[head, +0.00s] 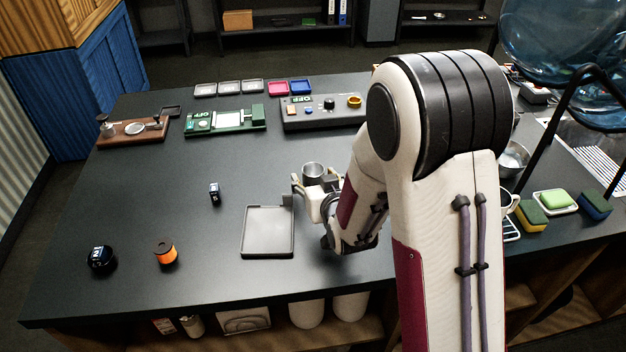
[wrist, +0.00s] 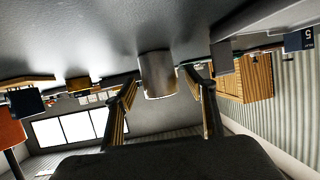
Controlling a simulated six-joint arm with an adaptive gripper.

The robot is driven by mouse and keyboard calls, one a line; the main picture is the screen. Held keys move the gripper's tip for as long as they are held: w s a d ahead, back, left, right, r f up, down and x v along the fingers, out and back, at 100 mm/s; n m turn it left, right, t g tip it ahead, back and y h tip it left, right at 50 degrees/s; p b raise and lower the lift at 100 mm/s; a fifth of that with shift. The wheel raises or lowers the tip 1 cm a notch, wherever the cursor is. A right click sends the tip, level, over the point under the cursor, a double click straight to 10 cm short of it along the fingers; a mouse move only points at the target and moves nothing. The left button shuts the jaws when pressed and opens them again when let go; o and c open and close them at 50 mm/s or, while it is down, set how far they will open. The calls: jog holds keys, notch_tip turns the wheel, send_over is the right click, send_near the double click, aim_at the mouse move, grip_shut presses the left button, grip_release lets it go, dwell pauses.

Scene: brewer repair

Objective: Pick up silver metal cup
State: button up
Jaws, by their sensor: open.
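The silver metal cup (head: 313,171) stands on the dark table, just behind the grey tray. In the wrist view, the silver cup (wrist: 158,76) shows upside down, between and just beyond my finger ends. My gripper (head: 316,183) is low over the table in front of the cup, with its fingers spread to either side of it. My gripper is open. A gap shows between the cup and the fingers in the wrist view, so I see no grip on it. The cup's lower part is hidden by my gripper in the head view.
A grey tray (head: 267,232) lies left of my gripper. A small dark block (head: 214,192), an orange cylinder (head: 165,253) and a dark round object (head: 101,259) stand farther left. A dark control box (head: 322,112) and green device (head: 224,121) are behind. The table's left-middle is mostly clear.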

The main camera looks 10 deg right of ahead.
jog(key=shift+x, duration=1.25)
jog(key=c, duration=1.2)
